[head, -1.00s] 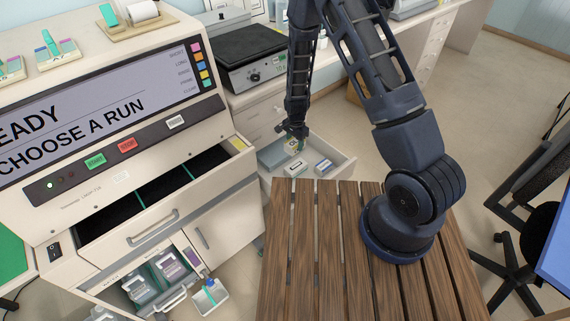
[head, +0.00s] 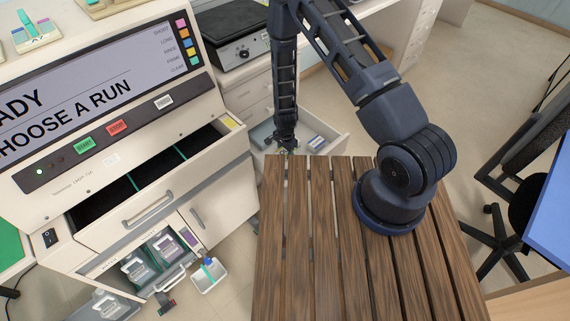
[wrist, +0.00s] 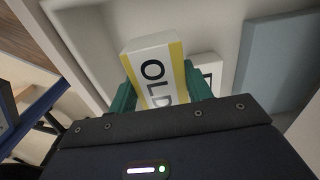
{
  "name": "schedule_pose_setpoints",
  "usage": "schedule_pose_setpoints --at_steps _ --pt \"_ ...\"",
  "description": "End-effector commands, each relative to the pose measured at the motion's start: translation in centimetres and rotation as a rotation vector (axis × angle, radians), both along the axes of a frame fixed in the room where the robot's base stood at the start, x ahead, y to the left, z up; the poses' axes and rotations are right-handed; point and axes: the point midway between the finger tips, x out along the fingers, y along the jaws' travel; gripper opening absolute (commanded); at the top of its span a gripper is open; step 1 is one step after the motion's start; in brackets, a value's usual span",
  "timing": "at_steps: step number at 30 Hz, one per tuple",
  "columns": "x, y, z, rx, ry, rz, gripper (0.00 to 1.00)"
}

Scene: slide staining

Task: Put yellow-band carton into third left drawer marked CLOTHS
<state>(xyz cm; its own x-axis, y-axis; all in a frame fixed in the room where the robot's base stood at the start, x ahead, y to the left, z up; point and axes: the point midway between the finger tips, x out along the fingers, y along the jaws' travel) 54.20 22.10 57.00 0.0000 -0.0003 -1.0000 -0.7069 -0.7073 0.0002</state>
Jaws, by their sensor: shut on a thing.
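The yellow-band carton (wrist: 155,75), white with yellow edges and the letters "OLD", sits between the green fingers of my gripper (wrist: 160,92) in the wrist view. My gripper is shut on it. In the head view my gripper (head: 287,146) points down at an open drawer (head: 334,142) below the counter with the hotplate. I cannot tell whether the carton is inside the drawer or just above it. The carton is not clear in the head view, and no CLOTHS label is readable.
The drawer holds a blue-and-white carton (head: 317,142). In the wrist view a white carton (wrist: 209,68) and a blue-grey slab (wrist: 275,60) lie close beside the held carton. A slatted wooden table (head: 320,230) stands in front. The staining machine (head: 120,130) is at left.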

Motion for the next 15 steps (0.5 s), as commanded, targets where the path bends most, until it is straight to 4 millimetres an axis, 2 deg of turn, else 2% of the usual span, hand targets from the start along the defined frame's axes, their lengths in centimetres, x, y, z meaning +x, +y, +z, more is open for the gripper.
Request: schedule_pose_setpoints --at_steps 1,7,10,15 --pt "-0.1 -0.1 -1.0 -0.001 0.003 0.0 0.27" --pt "0.0 -0.1 -4.3 -0.001 0.002 -0.001 0.27" --pt "0.0 -0.1 -5.4 -0.001 0.001 0.0 0.27" --pt "0.1 0.0 -6.2 0.001 -0.001 0.001 0.27"
